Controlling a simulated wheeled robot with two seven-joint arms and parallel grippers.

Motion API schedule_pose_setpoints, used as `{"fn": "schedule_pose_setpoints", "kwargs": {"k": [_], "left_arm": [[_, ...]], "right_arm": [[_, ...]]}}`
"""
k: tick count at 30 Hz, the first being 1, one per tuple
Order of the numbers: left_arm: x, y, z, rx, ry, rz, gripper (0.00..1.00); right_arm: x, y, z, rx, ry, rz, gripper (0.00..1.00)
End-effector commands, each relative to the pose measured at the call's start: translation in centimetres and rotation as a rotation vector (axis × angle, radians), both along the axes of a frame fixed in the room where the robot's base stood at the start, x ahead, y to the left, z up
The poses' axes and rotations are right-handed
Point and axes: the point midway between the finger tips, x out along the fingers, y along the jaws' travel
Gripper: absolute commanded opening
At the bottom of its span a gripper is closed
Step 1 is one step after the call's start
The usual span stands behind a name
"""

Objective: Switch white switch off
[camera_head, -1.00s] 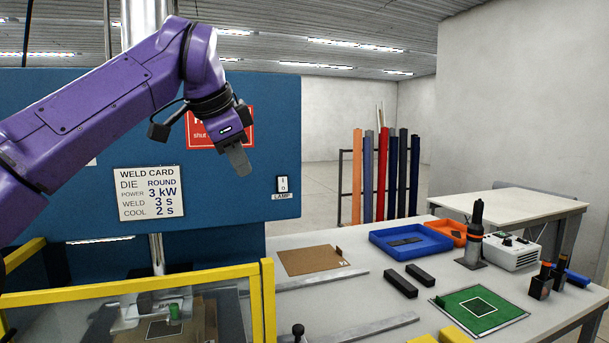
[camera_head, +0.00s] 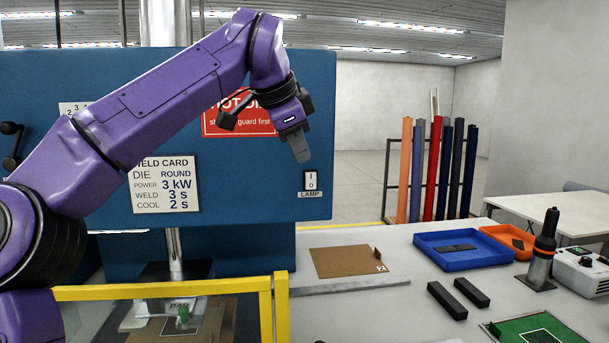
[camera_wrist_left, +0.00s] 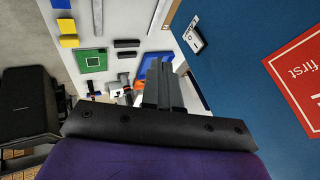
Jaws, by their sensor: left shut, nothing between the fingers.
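The white switch (camera_head: 311,181) is a small rocker plate marked I and O on the right side of the blue panel (camera_head: 260,215), above a LAMP label. It also shows near the top of the left wrist view (camera_wrist_left: 195,38). My left gripper (camera_head: 299,153) is shut and empty. Its fingertips are just above and left of the switch in the head view, and look apart from it. In the left wrist view the shut fingers (camera_wrist_left: 160,85) point away from the camera, with the switch to their upper right. I cannot tell which way the rocker is set. My right gripper is not in view.
A red sign (camera_head: 240,118) and a weld card (camera_head: 166,184) are on the panel. A yellow guard frame (camera_head: 160,290) stands in front. The table at right holds a blue tray (camera_head: 455,262), an orange tray (camera_head: 525,252), black bars and a green board (camera_head: 535,332).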

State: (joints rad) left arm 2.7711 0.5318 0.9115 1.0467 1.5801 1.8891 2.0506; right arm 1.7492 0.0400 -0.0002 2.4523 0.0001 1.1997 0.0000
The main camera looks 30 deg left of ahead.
Motion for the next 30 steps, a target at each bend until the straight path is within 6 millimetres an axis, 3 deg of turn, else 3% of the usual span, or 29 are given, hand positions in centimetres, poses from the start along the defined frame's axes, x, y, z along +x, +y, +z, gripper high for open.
{"fn": "schedule_pose_setpoints", "kwargs": {"k": [10,12,18,30], "left_arm": [[5.0,0.5,-6.5,0.000,0.013,0.010,0.00],[6.1,1.0,-6.2,-0.001,0.011,0.009,0.00],[8.2,2.1,-7.0,-0.001,0.011,0.004,0.00],[8.3,2.7,-7.3,-0.001,0.009,0.008,0.00]], "right_arm": [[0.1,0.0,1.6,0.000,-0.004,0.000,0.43],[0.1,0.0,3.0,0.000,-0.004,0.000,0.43],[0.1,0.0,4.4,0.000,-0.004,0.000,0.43],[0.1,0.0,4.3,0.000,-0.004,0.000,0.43]]}}
